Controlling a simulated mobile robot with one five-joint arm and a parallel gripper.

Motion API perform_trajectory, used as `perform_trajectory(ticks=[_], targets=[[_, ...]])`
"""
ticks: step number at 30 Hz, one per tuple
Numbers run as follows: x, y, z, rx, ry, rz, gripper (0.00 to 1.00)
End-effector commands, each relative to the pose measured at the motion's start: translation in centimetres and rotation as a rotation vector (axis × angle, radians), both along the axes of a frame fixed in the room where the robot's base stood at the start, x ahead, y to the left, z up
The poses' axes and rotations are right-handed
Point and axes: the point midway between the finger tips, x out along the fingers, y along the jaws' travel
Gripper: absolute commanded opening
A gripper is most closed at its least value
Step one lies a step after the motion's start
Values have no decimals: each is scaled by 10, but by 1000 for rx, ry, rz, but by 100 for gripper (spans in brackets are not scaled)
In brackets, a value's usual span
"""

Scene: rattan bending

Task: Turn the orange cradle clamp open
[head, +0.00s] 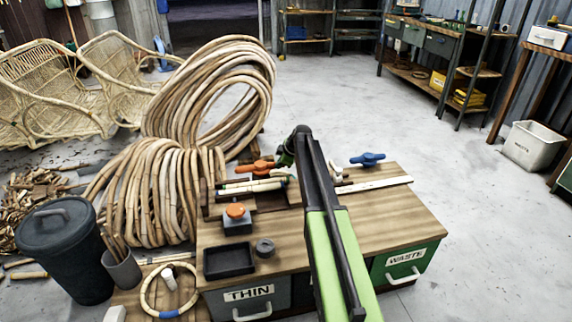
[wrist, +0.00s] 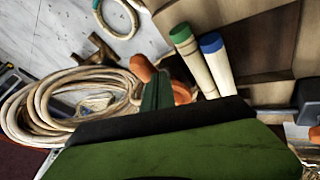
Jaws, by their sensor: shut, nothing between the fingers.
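The orange cradle clamp (head: 255,167) is at the back left of the wooden workbench (head: 400,219) in the head view. In the wrist view its orange handle (wrist: 143,68) shows beside my gripper (wrist: 157,88), with more orange on the other side of the fingers. My gripper (head: 285,158) is shut with nothing in it, close to the clamp's right end in the head view. I cannot tell whether it touches the handle. My arm and gripper body hide part of the clamp and cradle.
Pale rattan poles (head: 250,187) lie in front of the clamp; green and blue ends (wrist: 211,43) show in the wrist view. A blue clamp (head: 367,159) is right of my arm. An orange-topped block (head: 235,213) and black tray (head: 229,261) stand nearer. Rattan coils (head: 160,190) crowd the left.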

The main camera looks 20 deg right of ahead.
Motion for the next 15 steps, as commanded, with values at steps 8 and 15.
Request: perform_trajectory(ticks=[8, 15], targets=[[0, 0, 0, 0, 0, 0, 0], [-12, 3, 4, 0, 0, 0, 0]])
